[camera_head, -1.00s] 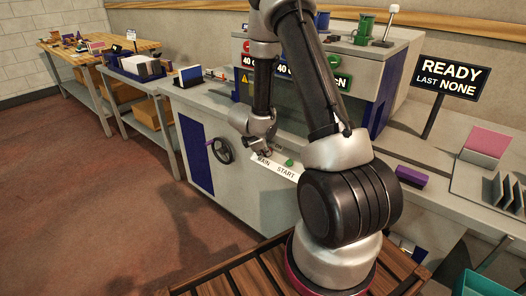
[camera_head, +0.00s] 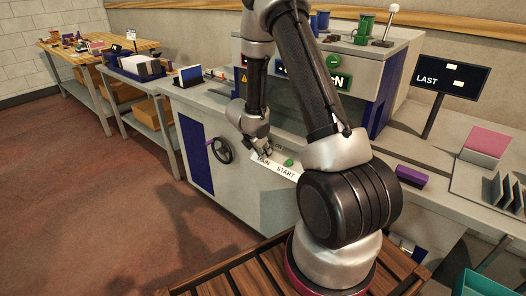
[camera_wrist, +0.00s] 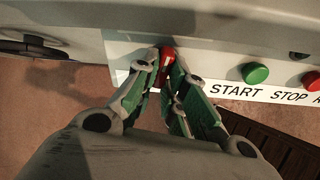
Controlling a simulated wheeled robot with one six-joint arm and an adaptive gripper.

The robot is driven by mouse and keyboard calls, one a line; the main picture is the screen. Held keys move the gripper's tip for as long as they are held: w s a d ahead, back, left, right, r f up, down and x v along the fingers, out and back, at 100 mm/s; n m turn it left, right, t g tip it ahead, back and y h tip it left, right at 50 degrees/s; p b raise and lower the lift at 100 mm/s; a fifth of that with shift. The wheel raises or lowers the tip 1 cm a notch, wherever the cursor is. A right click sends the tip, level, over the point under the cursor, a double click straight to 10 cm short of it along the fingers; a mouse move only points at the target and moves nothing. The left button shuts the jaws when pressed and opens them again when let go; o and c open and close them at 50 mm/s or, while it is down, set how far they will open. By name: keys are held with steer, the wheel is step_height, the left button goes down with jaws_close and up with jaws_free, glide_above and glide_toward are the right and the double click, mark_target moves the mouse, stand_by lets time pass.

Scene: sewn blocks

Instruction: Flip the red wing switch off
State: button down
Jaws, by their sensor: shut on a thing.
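The red wing switch (camera_wrist: 166,66) shows in the wrist view on the machine's front panel, above the label strip. My gripper (camera_wrist: 164,64) is shut on it, with one finger on each side, and the fingers hide parts of the switch. In the head view my gripper (camera_head: 262,152) is at the machine front by the label strip (camera_head: 276,167) that reads MAIN and START. The switch itself is hidden there behind my gripper.
A green button (camera_wrist: 256,73) and a red button (camera_wrist: 311,81) sit right of the switch, above the words START and STOP. A handwheel (camera_head: 222,150) is on the panel to the left. The sign (camera_head: 450,76) stands at the right on a post.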

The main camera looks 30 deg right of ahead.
steer(key=n, duration=0.5)
steer(key=shift+s+g, duration=0.1)
steer(key=shift+g, duration=0.3)
steer(key=n+h, duration=0.1)
steer(key=n, duration=0.3)
steer(key=shift+d+n+g, duration=0.1)
steer(key=shift+n+g, duration=0.2)
steer(key=shift+r, duration=0.1)
steer(key=c, duration=1.5)
jaws_free()
steer(key=shift+s, duration=0.1)
steer(key=v, duration=1.2)
